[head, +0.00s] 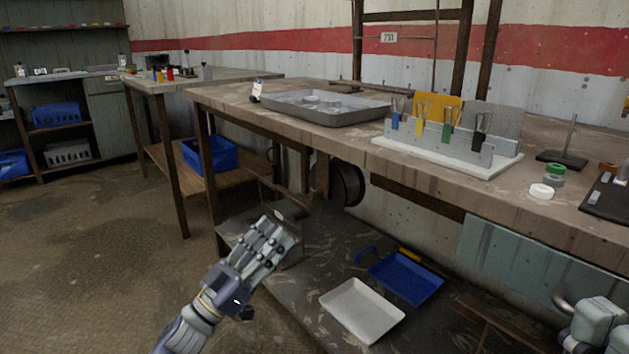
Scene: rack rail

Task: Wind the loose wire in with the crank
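A dark round reel (347,185) hangs under the long workbench, near its left legs. Thin dark bars stand just left of the reel, but I cannot tell which of them is the crank. I cannot make out the loose wire. My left gripper (279,234) reaches up from the bottom, in front of and below the reel at the left end of the lower shelf. Its fingers lie close together, and whether they are open or hold anything is unclear. Part of my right arm (595,325) shows at the bottom right corner, with its fingers not clearly visible.
The workbench top (345,150) carries a grey metal tray (325,120), a rack with coloured clips (450,150) and tape rolls (550,180). The lower shelf holds a white tray (362,310) and a blue tray (406,278). Open floor (90,260) lies left.

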